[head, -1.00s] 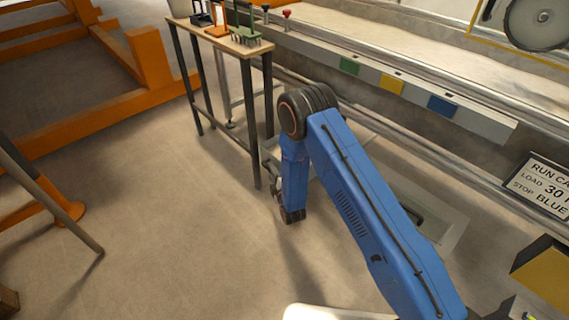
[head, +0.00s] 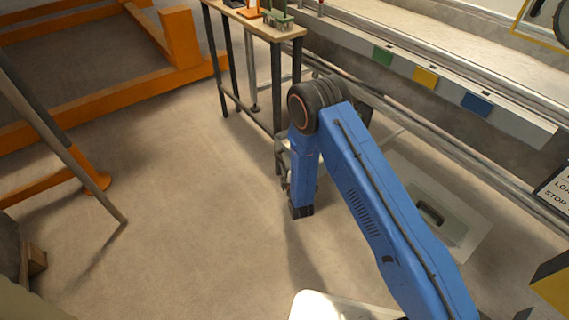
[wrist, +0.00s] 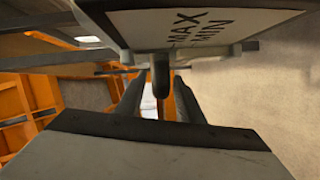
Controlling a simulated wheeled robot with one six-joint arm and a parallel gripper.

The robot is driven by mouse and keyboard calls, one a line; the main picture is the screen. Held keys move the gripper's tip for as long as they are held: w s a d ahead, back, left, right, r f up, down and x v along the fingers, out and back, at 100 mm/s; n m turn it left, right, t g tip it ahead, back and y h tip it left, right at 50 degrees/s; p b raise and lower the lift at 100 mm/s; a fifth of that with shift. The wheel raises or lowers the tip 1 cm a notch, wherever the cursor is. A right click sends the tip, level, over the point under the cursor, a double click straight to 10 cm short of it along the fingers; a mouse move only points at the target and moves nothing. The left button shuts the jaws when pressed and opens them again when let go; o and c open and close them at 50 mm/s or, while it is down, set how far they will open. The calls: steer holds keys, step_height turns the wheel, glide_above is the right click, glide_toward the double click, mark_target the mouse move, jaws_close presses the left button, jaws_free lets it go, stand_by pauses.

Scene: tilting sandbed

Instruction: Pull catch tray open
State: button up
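In the wrist view, a pale panel lettered MAX and MIN (wrist: 225,27) fills the top. It may be part of the catch tray, but I cannot tell. A dark rounded post (wrist: 160,75) hangs below it. My gripper (wrist: 160,92) shows as two dark fingers standing apart beyond a broad grey block, with the post in line with the gap. Contact cannot be made out. In the head view, my blue arm bends down near the bench and largely hides the gripper. A light grey panel with a dark handle (head: 431,212) lies low, right of my arm.
The long sandbed frame (head: 450,90) runs along the right, with green, yellow and blue patches. A small bench (head: 262,28) holding tools stands behind my arm. Orange framework (head: 100,105) and a slanted pole (head: 60,145) are at left. The floor between is clear.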

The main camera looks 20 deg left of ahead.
steer(key=v, duration=1.7)
steer(key=shift+d, duration=0.1)
